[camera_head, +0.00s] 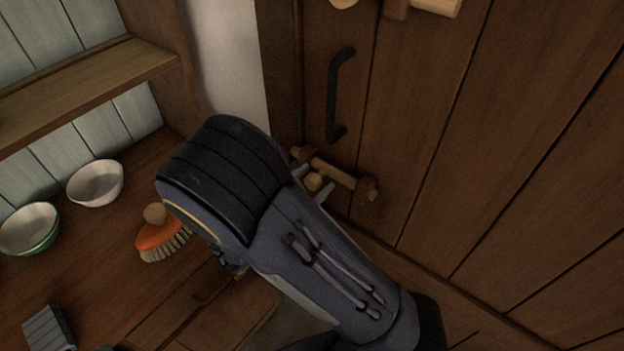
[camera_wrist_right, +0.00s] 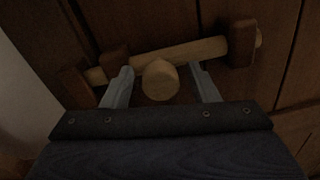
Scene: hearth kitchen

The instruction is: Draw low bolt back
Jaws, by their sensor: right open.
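The low bolt (camera_head: 335,173) is a pale wooden rod lying across dark wooden brackets on the plank door, below the black handle. It also shows in the right wrist view (camera_wrist_right: 200,50), with a round knob (camera_wrist_right: 160,80) sticking out from its middle. My right gripper (camera_head: 321,188) is at the bolt, mostly hidden behind my arm in the head view. In the right wrist view the right gripper's fingers (camera_wrist_right: 164,84) are open, one on each side of the knob. I cannot tell whether either finger touches it. My left gripper cannot be made out with certainty.
A black handle (camera_head: 339,95) and another wooden bolt (camera_head: 436,6) are higher on the door. A shelf (camera_head: 85,85) hangs above.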

